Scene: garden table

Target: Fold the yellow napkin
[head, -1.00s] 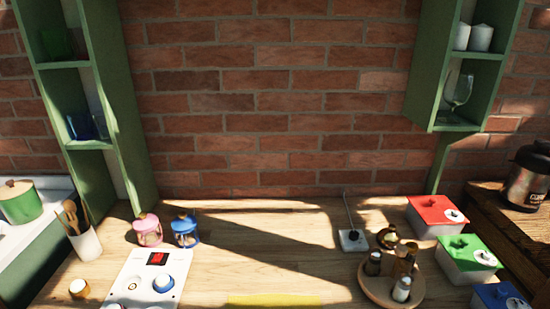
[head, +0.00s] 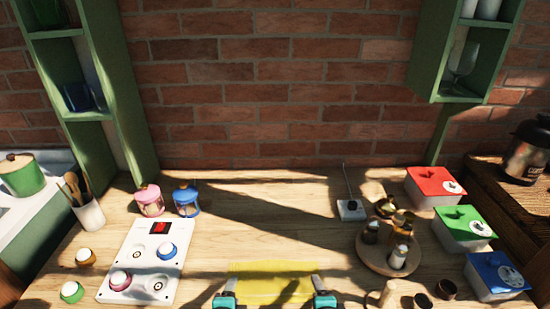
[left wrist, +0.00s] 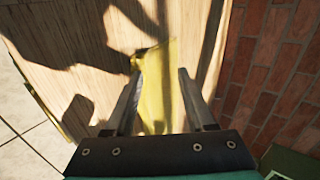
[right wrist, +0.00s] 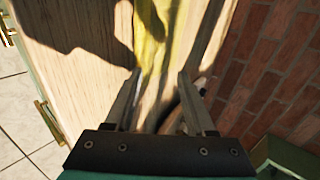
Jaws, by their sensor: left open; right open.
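The yellow napkin (head: 270,280) lies flat on the wooden table at the front middle in the head view. It also shows in the left wrist view (left wrist: 158,85) and in the right wrist view (right wrist: 150,50). My left gripper (head: 227,288) is open and empty at the napkin's left edge. My right gripper (head: 320,285) is open and empty at its right edge. In the left wrist view the napkin shows between and beyond the fingers. I cannot tell whether either gripper touches the cloth.
A white board (head: 143,262) with knobs lies to the left. A round wooden tray (head: 374,262) with shakers stands to the right, near a white socket box (head: 350,210). Red (head: 434,188), green (head: 463,229) and blue (head: 496,277) lidded boxes line the right side. The table behind the napkin is mostly clear.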

